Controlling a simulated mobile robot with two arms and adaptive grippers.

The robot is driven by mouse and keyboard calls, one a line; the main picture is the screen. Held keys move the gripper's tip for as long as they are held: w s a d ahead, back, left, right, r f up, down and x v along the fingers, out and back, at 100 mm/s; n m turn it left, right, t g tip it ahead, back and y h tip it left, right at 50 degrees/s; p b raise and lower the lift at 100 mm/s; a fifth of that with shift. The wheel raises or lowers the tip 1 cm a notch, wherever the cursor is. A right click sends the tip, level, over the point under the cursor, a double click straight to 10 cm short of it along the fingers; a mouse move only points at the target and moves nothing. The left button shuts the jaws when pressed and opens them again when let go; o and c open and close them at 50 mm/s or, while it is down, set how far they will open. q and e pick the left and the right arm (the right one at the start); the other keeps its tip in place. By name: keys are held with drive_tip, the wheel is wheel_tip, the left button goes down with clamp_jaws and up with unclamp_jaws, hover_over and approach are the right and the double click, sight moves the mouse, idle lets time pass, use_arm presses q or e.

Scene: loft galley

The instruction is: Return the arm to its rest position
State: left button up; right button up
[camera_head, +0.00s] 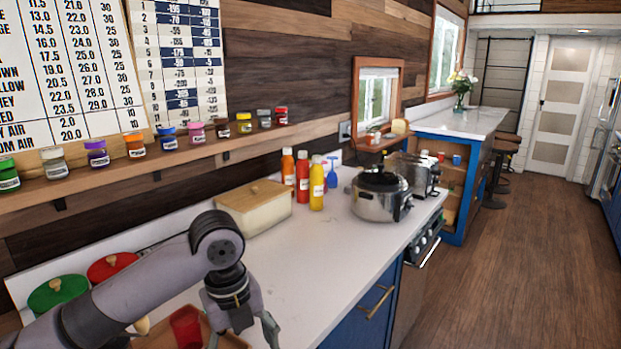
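My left arm (150,285) comes in from the lower left and reaches over the white counter. My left gripper (243,334) points down near the counter's front edge. Its fingers look spread apart, with nothing visible between them, though the tips are close to the bottom of the picture. My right arm and gripper are not in view.
A red cup (186,327) stands close left of the gripper, by a wooden tray (155,338). Green (58,292) and red (111,266) lidded pots sit behind the arm. A bread box (254,207), sauce bottles (316,184) and a cooker (380,197) stand farther back. The counter's middle is clear.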

use_arm(q)
drive_tip(key=s+d+f+n+t+h, duration=0.1)
drive_tip(key=s+d+f+n+h, duration=0.15)
drive_tip(key=s+f+n, duration=0.35)
drive_tip(key=s+d+f+n+t+h, duration=0.1)
drive_tip(key=s+d+f+n, duration=0.3)
drive_tip(key=f, duration=0.5)
drive_tip(key=s+a+f+n+t+y, duration=0.15)
drive_tip(key=s+a+f+n, duration=0.25)
drive_tip(key=s+a+n, duration=0.4)
drive_tip(key=s+a+f+n+g+y, duration=0.1)
drive_tip(key=s+a+f+n+y, duration=0.25)
drive_tip(key=s+a+n, duration=0.4)
wheel_tip(320, 180, down, 24)
drive_tip(key=w+n, duration=0.1)
drive_tip(key=n, duration=0.1)
drive_tip(key=s+a+f+g, duration=0.2)
drive_tip(key=s+a+f, duration=0.1)
drive_tip(key=s+f, duration=1.3)
wheel_tip(320, 180, down, 2)
drive_tip(key=shift+s+a+f, duration=0.1)
drive_tip(key=shift+s+a, duration=0.05)
drive_tip(key=shift+s, duration=0.15)
drive_tip(key=shift+h, duration=0.25)
